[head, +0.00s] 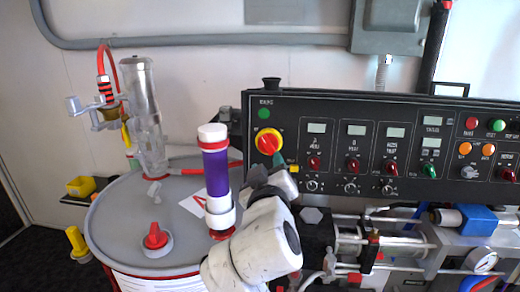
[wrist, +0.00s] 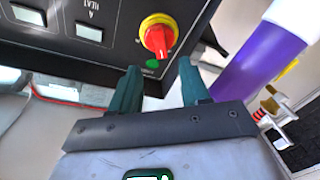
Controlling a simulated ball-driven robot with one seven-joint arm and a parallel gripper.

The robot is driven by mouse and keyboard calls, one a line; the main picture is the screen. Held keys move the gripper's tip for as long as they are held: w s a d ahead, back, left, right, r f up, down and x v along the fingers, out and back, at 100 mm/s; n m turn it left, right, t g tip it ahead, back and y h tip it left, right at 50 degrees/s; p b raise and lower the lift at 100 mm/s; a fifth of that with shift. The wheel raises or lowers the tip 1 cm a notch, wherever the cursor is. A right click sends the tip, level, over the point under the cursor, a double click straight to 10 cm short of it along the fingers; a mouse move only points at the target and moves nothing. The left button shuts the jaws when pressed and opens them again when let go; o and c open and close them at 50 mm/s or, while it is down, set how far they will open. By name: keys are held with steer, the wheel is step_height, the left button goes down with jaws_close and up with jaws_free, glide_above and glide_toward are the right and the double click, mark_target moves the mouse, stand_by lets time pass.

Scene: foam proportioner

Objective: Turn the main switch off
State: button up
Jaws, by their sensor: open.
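The main switch (head: 268,142) is a red rotary knob on a round yellow plate, at the left end of the black control panel (head: 375,108). In the wrist view the switch (wrist: 158,38) is at top centre, just beyond the fingertips. My gripper (head: 268,174) is in front of the panel, just below the switch in the head view. Its two dark green fingers (wrist: 158,82) are apart with nothing between them, and the knob is clear of them. The exact gap in depth cannot be told. A green lamp (head: 264,114) sits above the switch.
A purple cylinder (head: 215,172) with white ends stands close left of my arm on a grey drum (head: 115,215). Several other knobs and displays line the panel to the right. Pipes and a gauge (head: 480,260) fill the space below the panel.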

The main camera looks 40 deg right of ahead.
mark_target(268, 147)
steer(key=p+x, duration=0.1)
steer(key=x, duration=0.7)
steer(key=shift+w+d+f, duration=0.1)
steer(key=shift+w+d, duration=0.05)
steer(key=shift+d, duration=0.05)
steer(key=shift+c, duration=0.3)
jaws_close()
